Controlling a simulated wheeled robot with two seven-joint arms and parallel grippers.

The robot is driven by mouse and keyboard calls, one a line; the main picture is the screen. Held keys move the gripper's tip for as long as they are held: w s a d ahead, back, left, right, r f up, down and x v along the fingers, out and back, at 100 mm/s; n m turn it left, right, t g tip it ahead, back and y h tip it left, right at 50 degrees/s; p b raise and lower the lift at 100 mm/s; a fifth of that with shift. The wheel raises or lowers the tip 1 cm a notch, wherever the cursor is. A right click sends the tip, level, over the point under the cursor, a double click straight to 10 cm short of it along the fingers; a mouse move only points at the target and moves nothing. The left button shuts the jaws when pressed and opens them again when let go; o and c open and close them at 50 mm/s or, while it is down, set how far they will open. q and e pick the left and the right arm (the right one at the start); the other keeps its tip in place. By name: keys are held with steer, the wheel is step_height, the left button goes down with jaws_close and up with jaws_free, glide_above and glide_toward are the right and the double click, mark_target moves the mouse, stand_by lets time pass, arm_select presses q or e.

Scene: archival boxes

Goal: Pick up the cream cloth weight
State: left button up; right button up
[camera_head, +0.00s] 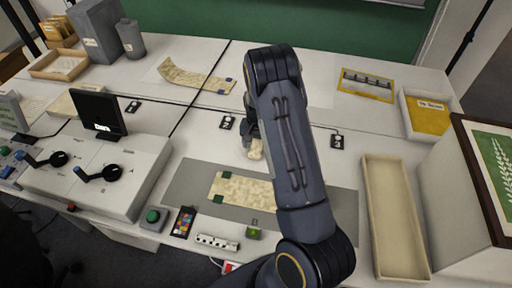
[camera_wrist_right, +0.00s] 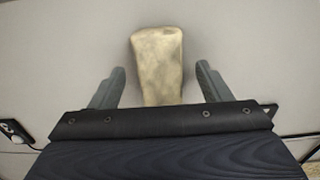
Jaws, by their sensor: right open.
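The cream cloth weight (camera_wrist_right: 157,62) lies on the pale table top in the right wrist view. It stands upright in that picture, with its lower end between the two fingers of my right gripper (camera_wrist_right: 160,86). The fingers are apart, with a gap on each side of the weight. In the head view a small part of the weight (camera_head: 255,149) shows just left of my right arm, by the right gripper (camera_head: 250,135). The arm hides the rest. My left gripper is in neither view.
A grey mat (camera_head: 343,205) with a patterned cream strip (camera_head: 240,187) lies in front of the weight. A long empty tray (camera_head: 377,225) stands to the right. Small black numbered markers (camera_head: 337,141) lie on the table. A control console (camera_head: 120,165) stands at left.

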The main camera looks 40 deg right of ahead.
steer(key=shift+f, duration=0.5)
steer(key=c, duration=1.2)
steer(key=shift+r, duration=0.1)
steer(key=shift+c, duration=0.7)
